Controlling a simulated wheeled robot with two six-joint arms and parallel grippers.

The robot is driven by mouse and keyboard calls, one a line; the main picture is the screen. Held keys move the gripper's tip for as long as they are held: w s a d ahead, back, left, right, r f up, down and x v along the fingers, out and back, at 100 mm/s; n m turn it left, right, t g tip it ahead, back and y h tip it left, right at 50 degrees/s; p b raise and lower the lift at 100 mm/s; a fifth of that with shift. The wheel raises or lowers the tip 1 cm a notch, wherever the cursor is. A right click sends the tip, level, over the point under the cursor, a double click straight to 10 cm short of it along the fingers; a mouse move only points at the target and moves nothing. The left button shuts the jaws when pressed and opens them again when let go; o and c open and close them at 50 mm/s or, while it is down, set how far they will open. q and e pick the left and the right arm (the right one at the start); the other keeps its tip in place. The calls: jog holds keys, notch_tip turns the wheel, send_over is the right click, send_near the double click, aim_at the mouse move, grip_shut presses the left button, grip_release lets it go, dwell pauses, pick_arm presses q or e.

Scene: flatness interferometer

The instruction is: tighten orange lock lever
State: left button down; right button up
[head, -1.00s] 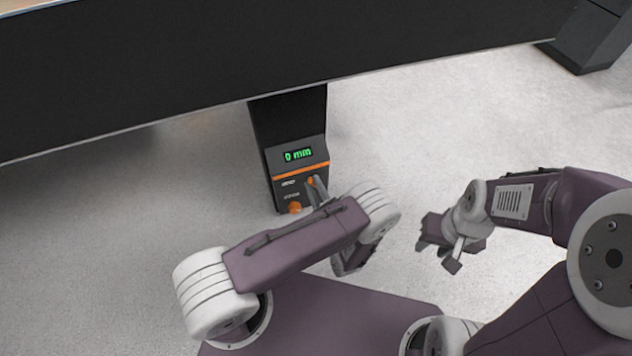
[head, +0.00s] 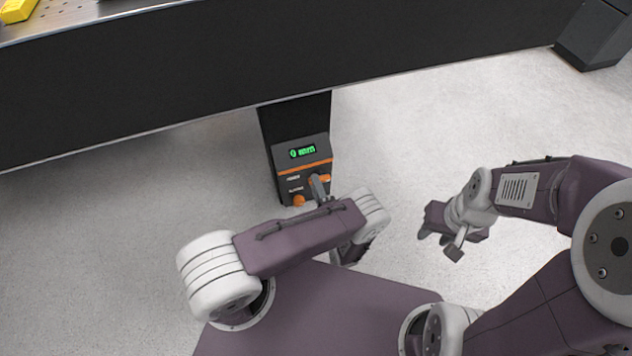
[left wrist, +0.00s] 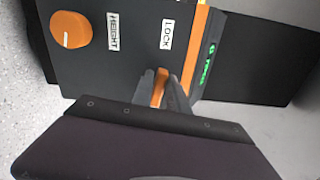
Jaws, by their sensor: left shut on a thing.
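The orange lock lever (left wrist: 160,88) is beside the white LOCK label on a dark control box (head: 290,168) below the table edge. In the head view the lever (head: 326,180) shows only in part behind my fingers. My left gripper (left wrist: 166,90) is shut on the lever, with one finger on each side of it. It also shows at the box in the head view (head: 318,184). My right gripper (head: 440,243) hangs empty over the floor to the right, its fingers apart.
A round orange knob (left wrist: 71,29) sits by the HEIGHT label on the same box. A green-lit display (head: 302,152) is above the orange stripe. The dark table side (head: 420,40) spans the top. A yellow object (head: 18,10) lies on the table. The floor around is clear.

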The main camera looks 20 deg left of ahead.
pick_arm(q)
jog(key=shift+d+f+n, duration=0.1)
jog(key=shift+n, duration=0.3)
pick_arm(e)
jog(key=shift+r, duration=0.2)
pick_arm(q)
jog(key=c, duration=1.4)
grip_release()
pick_arm(e)
jog(key=shift+f, duration=0.1)
